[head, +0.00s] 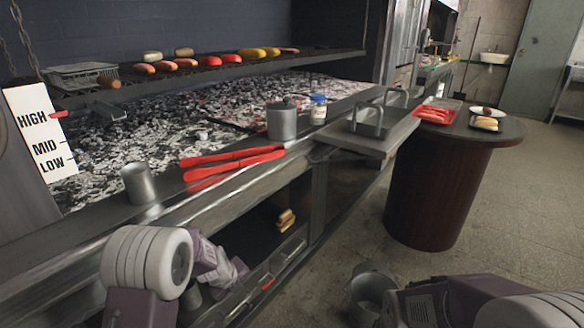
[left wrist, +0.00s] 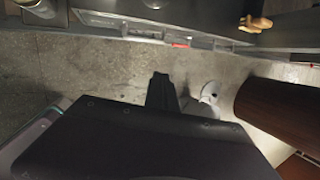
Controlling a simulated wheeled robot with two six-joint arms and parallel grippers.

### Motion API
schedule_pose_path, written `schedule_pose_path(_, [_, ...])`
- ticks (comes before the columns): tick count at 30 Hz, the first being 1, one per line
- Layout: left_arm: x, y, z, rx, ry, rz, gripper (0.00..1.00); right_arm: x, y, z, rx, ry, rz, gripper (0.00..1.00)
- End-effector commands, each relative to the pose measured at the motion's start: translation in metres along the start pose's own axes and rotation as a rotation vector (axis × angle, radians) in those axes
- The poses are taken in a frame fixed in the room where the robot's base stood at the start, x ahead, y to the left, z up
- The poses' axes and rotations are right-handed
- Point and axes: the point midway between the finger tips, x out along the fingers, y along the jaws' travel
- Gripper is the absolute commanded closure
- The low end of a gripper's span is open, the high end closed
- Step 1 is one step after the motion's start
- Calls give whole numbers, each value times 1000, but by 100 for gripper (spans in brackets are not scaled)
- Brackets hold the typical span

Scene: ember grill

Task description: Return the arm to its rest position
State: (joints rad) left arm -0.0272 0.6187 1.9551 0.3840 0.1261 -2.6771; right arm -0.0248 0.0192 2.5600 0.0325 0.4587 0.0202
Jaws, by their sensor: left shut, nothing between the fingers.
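My left arm (head: 150,262) comes in at the lower left of the head view, bent in front of the grill counter, with its forward links low beside the shelf opening. Its fingertips are not clear there. In the left wrist view my left gripper (left wrist: 160,92) is shut and empty, with bare floor behind it. My right arm (head: 450,302) shows at the lower right edge of the head view. Its gripper fingers are not seen.
The grill counter (head: 235,205) holds red tongs (head: 232,157), a metal cup (head: 138,184), a pot (head: 282,122) and a jar (head: 318,110). A round brown table (head: 435,190) stands to the right.

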Motion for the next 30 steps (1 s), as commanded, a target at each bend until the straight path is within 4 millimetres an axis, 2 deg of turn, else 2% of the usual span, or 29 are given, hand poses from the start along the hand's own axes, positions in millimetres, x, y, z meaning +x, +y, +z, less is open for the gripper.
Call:
schedule_pose_path(1, [-26,-1,-1,-75,-5,-12,100,0,0,0,0,0,0,66])
schedule_pose_path(3, [-62,7,-12,-265,2,-12,100,0,0,0,0,0,0,66])
schedule_pose_path(7, [-109,38,-42,-717,22,35,100,0,0,0,0,0,0,66])
schedule_pose_path(9, [-125,59,-60,-972,24,83,100,0,0,0,0,0,0,66])
schedule_pose_path(12, [-137,89,-84,-1314,4,166,100,0,0,0,0,0,0,66])
schedule_pose_path(18, [-143,135,-119,-1851,-100,336,100,0,0,0,0,0,0,66])
schedule_pose_path(21, [-145,143,-124,-2072,-164,372,100,0,0,0,0,0,0,66])
schedule_pose_path(24, [-146,145,-126,-2291,-223,384,100,0,0,0,0,0,0,66])
schedule_pose_path(25, [-151,143,-125,-2344,-235,381,100,-6,0,0,0,0,0,66])
schedule_pose_path(26, [-172,135,-119,-2335,-232,381,100,-28,0,-2,0,-2,0,66])
schedule_pose_path(27, [-184,130,-115,-2331,-231,381,100,-42,-1,-4,0,-1,0,66])
schedule_pose_path(30, [-213,118,-107,-2330,-230,381,100,-74,-2,-8,0,1,0,66])
